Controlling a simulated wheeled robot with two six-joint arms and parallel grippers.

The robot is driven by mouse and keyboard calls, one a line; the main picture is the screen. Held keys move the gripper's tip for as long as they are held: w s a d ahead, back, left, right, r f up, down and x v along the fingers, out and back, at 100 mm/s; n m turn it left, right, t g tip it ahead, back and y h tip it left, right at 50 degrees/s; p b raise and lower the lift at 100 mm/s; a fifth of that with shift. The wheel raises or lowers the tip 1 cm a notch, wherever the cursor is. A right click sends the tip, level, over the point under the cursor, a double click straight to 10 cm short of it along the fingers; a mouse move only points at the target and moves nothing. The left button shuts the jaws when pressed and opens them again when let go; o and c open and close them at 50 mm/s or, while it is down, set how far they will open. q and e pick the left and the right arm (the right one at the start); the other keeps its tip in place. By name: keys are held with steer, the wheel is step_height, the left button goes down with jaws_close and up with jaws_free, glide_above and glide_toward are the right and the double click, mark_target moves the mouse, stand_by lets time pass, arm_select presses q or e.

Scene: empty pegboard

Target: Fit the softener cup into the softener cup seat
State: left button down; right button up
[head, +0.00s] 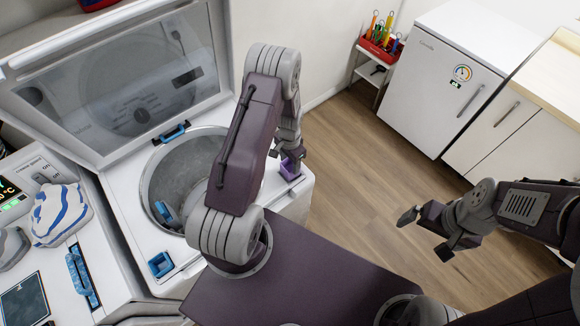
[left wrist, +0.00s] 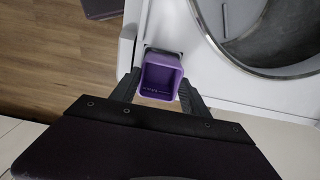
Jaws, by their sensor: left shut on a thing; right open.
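The purple softener cup (head: 290,170) is at the right corner of the top-loading washer, mouth up. My left gripper (head: 291,160) is shut on it. In the left wrist view the square, hollow cup (left wrist: 160,77) sits between the two fingertips of my left gripper (left wrist: 160,92), over the white washer rim. A small dark opening edge (left wrist: 150,50) shows just behind the cup; the cup hides most of it, and I cannot tell whether the cup is in it or above it. My right gripper (head: 428,228) is open and empty over the floor.
The washer's lid (head: 120,90) stands open behind the round drum (head: 185,170). A blue square fitting (head: 160,264) is on the washer's near corner. A striped cloth (head: 62,212) lies on the machine at left. The floor (head: 350,160) at right is clear.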

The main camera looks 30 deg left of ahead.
mark_target(290, 168)
arm_select(q)
step_height(290, 168, down, 4)
steer(key=shift+r+p, duration=0.2)
steer(key=shift+p, duration=0.6)
steer(key=shift+f, duration=0.35)
steer(key=c, duration=0.6)
jaws_free()
steer(key=shift+o, duration=0.2)
